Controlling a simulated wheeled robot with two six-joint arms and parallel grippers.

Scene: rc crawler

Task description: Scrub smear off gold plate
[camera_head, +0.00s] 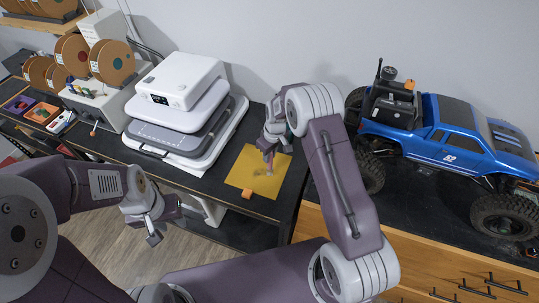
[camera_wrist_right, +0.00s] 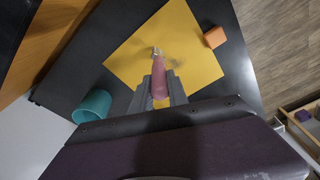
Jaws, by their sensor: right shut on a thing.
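The gold plate (camera_head: 240,176) lies flat on the dark bench, and it fills the upper middle of the right wrist view (camera_wrist_right: 140,52). A faint greyish smear (camera_wrist_right: 177,62) shows on it. My right gripper (camera_head: 269,152) is over the plate, shut on a pinkish-red handled tool (camera_wrist_right: 159,82). The tool's pale tip points at the plate beside the smear; I cannot tell whether it touches. My left gripper (camera_head: 155,232) hangs left of the plate, in front of the bench edge, and its finger gap is unclear.
An orange block (camera_head: 248,194) sits by the plate's front edge. A teal cup (camera_wrist_right: 92,105) shows in the right wrist view. A white press (camera_head: 182,88) stands left of the plate, and a blue RC crawler (camera_head: 455,140) stands to the right. Filament spools (camera_head: 112,62) are farther left.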

